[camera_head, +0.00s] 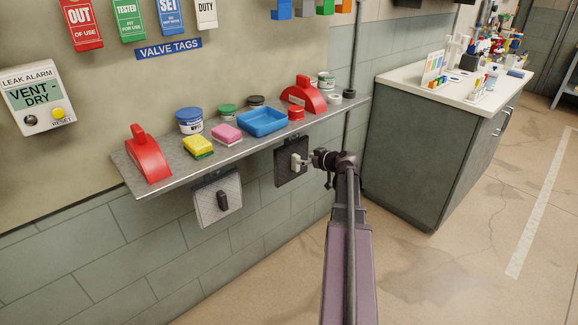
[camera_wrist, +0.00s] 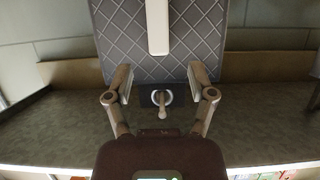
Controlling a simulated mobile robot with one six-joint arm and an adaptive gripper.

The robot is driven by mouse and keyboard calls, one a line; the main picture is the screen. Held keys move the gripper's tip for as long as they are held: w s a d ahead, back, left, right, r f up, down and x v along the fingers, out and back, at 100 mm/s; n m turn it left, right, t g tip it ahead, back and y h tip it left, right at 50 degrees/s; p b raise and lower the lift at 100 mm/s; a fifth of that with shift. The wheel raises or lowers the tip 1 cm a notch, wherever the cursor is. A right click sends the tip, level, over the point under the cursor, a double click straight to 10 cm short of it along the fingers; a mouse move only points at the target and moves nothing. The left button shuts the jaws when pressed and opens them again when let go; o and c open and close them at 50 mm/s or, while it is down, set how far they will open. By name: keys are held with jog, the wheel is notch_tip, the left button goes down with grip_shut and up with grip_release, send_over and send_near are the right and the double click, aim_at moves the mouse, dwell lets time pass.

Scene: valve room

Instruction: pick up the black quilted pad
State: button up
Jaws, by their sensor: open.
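The black quilted pad (camera_head: 290,168) hangs below the front edge of the grey shelf, with a pale handle on its face. In the wrist view the quilted pad (camera_wrist: 200,38) fills the upper middle, with its pale handle (camera_wrist: 157,25) pointing down the picture. My gripper (camera_wrist: 161,78) is open, its two fingers apart at either side of the pad's lower picture edge. A metal ring on a dark plate (camera_wrist: 160,98) shows between the fingers. In the head view my gripper (camera_head: 312,160) is just right of the pad; its fingertips are too small to judge contact there.
A pale quilted pad (camera_head: 217,199) with a dark handle hangs to the left. The shelf (camera_head: 172,176) above holds red holders, tubs, sponges and a blue tray (camera_head: 262,122). A vertical pipe (camera_head: 348,128) and a cabinet (camera_head: 425,150) stand right. The floor in front is clear.

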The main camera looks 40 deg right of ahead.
aim_at(299, 158)
jog(key=shift+w, duration=0.1)
dwell(0.3)
jog(key=shift+b+x, duration=0.95)
jog(key=shift+x, duration=1.6)
grip_shut()
